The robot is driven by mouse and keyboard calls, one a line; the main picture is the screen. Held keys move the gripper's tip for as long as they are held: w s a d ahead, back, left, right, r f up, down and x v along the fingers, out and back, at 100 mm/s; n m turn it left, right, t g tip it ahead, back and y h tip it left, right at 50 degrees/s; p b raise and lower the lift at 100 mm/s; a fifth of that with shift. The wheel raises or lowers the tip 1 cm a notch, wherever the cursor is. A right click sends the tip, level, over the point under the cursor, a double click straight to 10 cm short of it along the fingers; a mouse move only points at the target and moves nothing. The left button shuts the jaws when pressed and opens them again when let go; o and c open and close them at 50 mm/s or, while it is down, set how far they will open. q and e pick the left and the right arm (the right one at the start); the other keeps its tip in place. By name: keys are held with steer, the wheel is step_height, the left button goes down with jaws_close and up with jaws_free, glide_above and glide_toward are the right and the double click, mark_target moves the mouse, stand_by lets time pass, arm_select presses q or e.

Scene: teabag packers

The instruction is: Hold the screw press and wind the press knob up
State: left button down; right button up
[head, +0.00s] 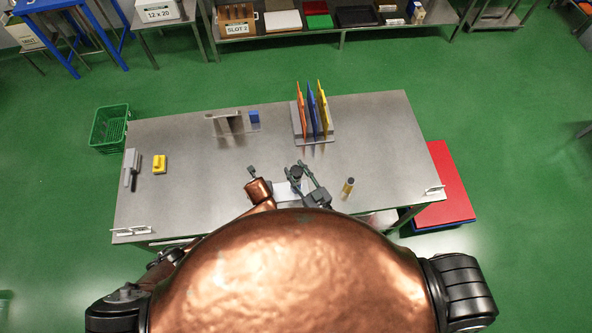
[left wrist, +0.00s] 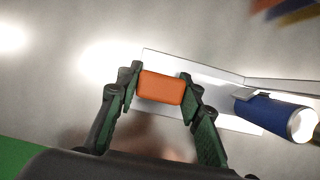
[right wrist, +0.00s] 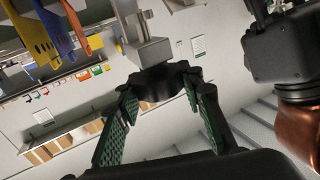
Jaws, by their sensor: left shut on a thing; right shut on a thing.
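The screw press is partly hidden by my arms in the head view; its pale base (head: 283,190) shows on the table's near side. Its round black press knob (right wrist: 160,82) shows in the right wrist view below a grey metal part of the press (right wrist: 153,50). My right gripper (right wrist: 158,92) is shut on the knob, one finger on each side. My left gripper (left wrist: 158,87) is shut on an orange block (left wrist: 160,88), beside a pale plate (left wrist: 205,88). Whether this block belongs to the press is unclear. The left fingers are not clear in the head view.
A rack of orange, blue and yellow boards (head: 299,131) stands at the table's back. A grey stand (head: 224,124), a blue block (head: 254,116) and a yellow block (head: 159,164) are farther left. A small yellow-topped cylinder (head: 348,187) stands right of the press. The table's right side is mostly clear.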

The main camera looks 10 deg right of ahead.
steer(key=shift+n+y, duration=0.3)
steer(key=shift+y, duration=0.1)
steer(key=n+g+y, duration=0.4)
steer(key=y, duration=0.1)
steer(key=shift+a+n+g+y, duration=0.1)
steer(key=shift+n+g+y, duration=0.95)
steer(key=shift+g, duration=0.5)
steer(key=shift+a+n+g+y, duration=0.1)
steer(key=shift+n+g+y, duration=0.75)
steer(key=shift+n+g, duration=0.55)
steer(key=shift+d+g, duration=0.1)
steer(key=shift+g, duration=0.25)
steer(key=o, duration=1.2)
steer(key=v, duration=1.2)
